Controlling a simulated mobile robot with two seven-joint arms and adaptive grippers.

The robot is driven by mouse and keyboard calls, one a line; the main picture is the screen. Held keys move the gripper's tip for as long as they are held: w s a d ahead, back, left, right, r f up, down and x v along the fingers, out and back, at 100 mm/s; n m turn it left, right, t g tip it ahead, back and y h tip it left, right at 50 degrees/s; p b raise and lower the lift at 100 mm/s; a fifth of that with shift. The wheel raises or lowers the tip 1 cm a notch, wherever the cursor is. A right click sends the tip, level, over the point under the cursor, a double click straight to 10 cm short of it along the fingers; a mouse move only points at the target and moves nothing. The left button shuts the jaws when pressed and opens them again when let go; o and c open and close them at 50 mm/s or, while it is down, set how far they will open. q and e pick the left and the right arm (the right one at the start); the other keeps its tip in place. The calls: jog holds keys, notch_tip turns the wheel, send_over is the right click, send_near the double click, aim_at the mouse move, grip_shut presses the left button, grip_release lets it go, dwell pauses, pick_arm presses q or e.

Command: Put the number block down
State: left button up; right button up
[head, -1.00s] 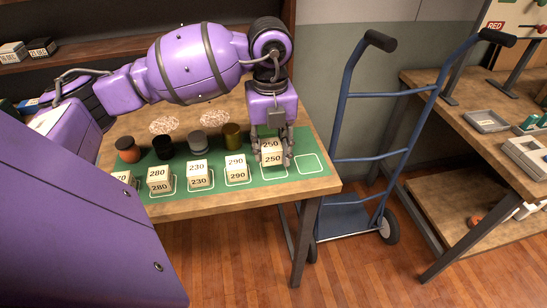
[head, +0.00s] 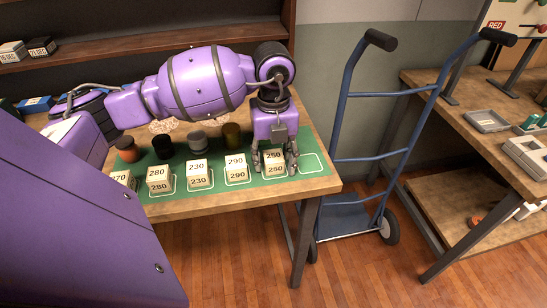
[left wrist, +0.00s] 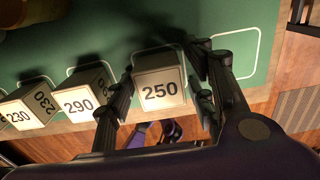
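The cream number block marked 250 (head: 275,169) sits upright on the green mat (head: 247,191), in line with the other number blocks and right of the 290 block (head: 236,174). My left gripper (head: 275,166) points down over it, with one finger on each side. In the left wrist view the 250 block (left wrist: 159,91) stands between the fingers (left wrist: 164,85), and a gap shows at the right finger, so the gripper looks open around it. My right gripper is in neither view.
Blocks 230 (head: 198,175) and 280 (head: 159,180) stand farther left. Behind them are several dark or coloured cylinders (head: 197,140). An empty outlined spot (head: 310,164) lies to the right. A blue hand truck (head: 345,160) stands right of the table.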

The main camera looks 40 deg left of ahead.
aim_at(273, 155)
pick_arm(q)
jog(key=shift+r, duration=0.5)
notch_tip(273, 155, up, 11)
jog(key=shift+r, duration=0.2)
dwell(0.3)
